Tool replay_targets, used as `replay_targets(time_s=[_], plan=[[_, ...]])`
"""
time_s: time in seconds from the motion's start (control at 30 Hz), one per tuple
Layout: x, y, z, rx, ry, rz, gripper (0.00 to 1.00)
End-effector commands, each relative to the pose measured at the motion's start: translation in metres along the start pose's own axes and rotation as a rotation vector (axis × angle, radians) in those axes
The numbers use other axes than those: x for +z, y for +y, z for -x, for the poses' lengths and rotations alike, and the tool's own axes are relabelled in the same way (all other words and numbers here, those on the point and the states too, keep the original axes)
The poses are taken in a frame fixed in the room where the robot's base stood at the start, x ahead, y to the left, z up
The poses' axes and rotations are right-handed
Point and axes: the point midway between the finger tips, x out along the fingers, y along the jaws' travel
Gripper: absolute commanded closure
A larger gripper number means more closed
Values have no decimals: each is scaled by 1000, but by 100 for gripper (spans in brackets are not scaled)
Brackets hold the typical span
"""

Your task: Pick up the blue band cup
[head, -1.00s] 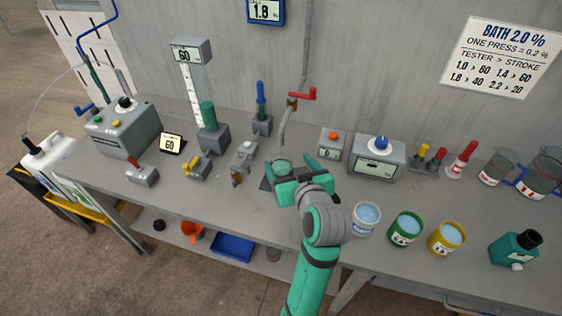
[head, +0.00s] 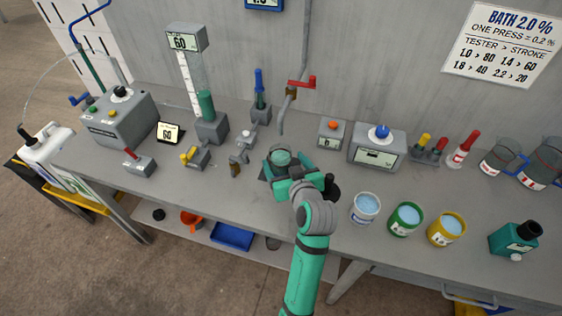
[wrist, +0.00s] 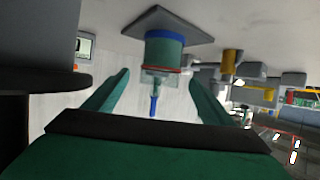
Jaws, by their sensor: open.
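The blue band cup (wrist: 165,40) stands on a dark square pad (wrist: 190,22); the wrist view shows it upside down, with a blue band and a thin red line. In the head view a greenish cup top (head: 282,157) shows just beyond my gripper (head: 286,168), which partly hides the cup and pad. My gripper is open; in the wrist view its two green fingers (wrist: 161,80) are spread, with the cup between and beyond their tips. I cannot tell whether either finger touches it.
A tap with a red handle (head: 300,82) hangs behind the cup. White (head: 366,215), green (head: 404,225) and yellow (head: 445,236) cups of blue liquid stand to the right. A grey box with a blue knob (head: 377,155) is at right behind. Small valves (head: 195,157) stand to the left.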

Motion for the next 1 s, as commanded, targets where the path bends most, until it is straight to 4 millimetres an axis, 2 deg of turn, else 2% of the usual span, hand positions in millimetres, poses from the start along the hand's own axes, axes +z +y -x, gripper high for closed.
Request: replay_targets(time_s=[0.3, 0.63, 0.67, 0.83, 0.87, 1.0], plan=[[0, 4, -43, 5, 0, -3, 23], [0, 2, -50, 3, 0, -1, 23], [0, 2, -50, 3, 0, -1, 28], [0, 2, -50, 3, 0, -1, 69], [0, 2, -50, 3, 0, -1, 73], [-1, 2, -50, 3, 1, -1, 73]])
